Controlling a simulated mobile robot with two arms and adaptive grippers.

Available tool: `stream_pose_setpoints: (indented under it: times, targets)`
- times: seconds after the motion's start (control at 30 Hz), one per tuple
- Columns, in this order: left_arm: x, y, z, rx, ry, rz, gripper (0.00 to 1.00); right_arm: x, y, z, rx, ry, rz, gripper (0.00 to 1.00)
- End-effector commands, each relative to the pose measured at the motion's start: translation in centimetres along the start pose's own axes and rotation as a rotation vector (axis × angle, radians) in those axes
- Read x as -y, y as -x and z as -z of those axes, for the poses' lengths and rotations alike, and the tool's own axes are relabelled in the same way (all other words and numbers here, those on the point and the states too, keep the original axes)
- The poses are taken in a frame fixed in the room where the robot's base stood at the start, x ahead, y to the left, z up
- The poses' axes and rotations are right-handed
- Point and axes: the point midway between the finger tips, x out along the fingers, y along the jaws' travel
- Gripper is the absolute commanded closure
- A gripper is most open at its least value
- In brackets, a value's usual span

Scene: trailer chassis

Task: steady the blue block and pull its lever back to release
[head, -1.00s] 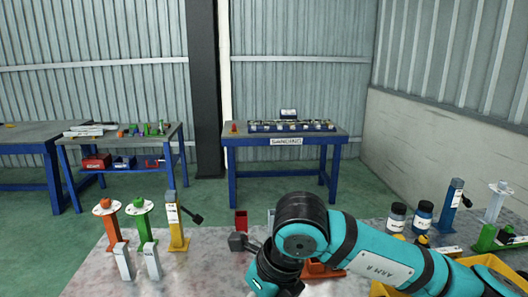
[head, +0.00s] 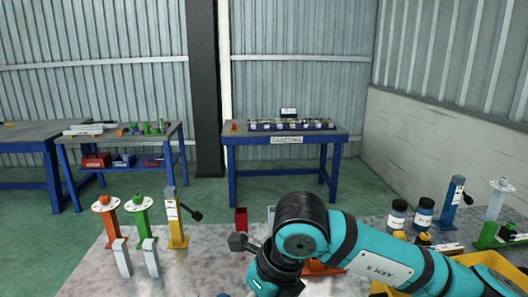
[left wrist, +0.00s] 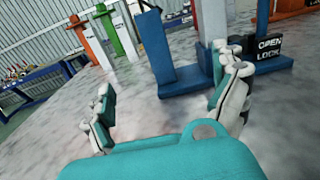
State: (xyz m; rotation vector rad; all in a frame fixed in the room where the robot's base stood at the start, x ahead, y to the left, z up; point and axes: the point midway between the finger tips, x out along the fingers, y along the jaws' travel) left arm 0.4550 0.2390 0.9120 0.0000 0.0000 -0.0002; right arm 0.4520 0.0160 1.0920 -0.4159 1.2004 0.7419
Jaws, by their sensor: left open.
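In the left wrist view, a blue block (left wrist: 155,48) with a tall upright face stands ahead of my left gripper (left wrist: 168,105). A blue base (left wrist: 196,84) lies at its foot, with a grey post (left wrist: 206,40) beside it. My right gripper's fingers are not seen.
Orange (head: 106,220) and green (head: 141,218) posts and a yellow post with a black lever (head: 175,220) stand at left. Another blue post (head: 450,205) and two jars (head: 398,214) stand at right, near a yellow crate (head: 497,262).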

Motion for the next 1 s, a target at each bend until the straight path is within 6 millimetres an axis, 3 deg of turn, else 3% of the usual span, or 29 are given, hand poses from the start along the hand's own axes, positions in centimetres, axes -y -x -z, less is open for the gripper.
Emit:
stream_pose_setpoints:
  times: [0.27, 0.7, 1.0]
  targets:
    - [0.0, 0.6, 0.1, -0.003, -0.001, 0.000, 0.04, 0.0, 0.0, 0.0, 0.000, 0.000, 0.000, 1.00]
    - [0.0, 9.1, 0.2, -0.006, -0.003, 0.004, 0.04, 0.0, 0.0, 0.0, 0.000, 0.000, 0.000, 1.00]
    - [0.0, 11.9, 0.0, -0.001, 0.000, 0.001, 0.04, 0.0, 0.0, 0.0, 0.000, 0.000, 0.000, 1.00]
